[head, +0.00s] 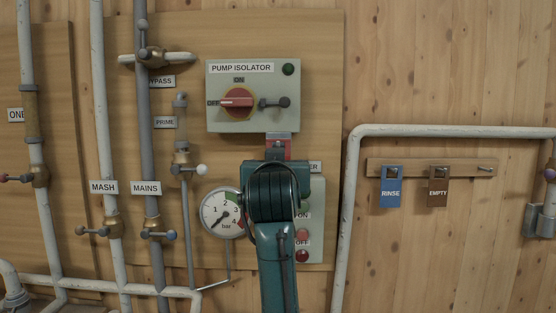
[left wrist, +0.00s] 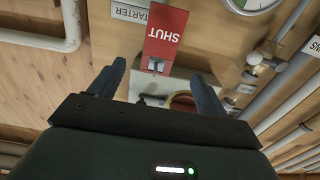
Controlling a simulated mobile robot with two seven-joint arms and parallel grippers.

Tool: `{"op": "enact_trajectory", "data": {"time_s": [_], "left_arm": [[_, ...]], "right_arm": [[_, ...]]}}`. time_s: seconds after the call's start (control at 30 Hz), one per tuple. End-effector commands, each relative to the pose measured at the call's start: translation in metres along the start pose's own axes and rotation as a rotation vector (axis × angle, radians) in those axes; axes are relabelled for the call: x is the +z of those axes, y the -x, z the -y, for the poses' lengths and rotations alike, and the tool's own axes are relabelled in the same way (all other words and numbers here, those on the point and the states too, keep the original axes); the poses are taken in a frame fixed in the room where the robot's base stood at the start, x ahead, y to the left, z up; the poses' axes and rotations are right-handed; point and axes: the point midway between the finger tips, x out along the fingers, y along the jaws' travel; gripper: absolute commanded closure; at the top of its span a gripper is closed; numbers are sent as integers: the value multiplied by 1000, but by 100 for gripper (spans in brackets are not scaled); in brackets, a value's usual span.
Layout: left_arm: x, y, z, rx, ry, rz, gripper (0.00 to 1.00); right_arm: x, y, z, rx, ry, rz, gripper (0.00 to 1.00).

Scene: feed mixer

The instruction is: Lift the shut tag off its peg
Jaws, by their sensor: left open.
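The red shut tag (head: 273,149) hangs just below the grey pump isolator box (head: 226,118), its lower part hidden behind my left gripper (head: 276,166). In the left wrist view the shut tag (left wrist: 164,30) appears upside down with its word readable, and a metal peg (left wrist: 155,66) shows at its holed end. My left gripper (left wrist: 158,70) is open, one finger to each side of the tag's peg end in the picture. No contact with the tag shows, and how far the fingers are from it is hard to tell. My right gripper is not in view.
A pressure gauge (head: 221,213) and a starter box with buttons (head: 302,236) flank my left arm. A wooden rail (head: 410,167) at right carries a blue rinse tag (head: 391,190), a brown empty tag (head: 438,190) and a bare peg (head: 487,169). Pipes run at left.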

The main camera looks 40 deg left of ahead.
Motion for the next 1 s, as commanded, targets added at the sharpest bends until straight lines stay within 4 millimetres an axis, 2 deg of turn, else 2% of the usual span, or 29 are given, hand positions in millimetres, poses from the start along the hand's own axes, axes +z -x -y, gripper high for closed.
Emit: {"op": "enact_trajectory", "data": {"time_s": [0.3, 0.5, 0.7, 1.0], "left_arm": [[-2, -64, 0, -1, -3, 2, 24], [-2, -94, 0, 0, -3, 1, 24], [0, -107, 0, 1, -2, 0, 24], [0, -109, 0, 1, -2, -1, 24]], "right_arm": [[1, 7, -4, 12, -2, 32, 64], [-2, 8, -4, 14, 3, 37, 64], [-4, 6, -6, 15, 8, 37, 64], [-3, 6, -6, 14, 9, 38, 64]]}}
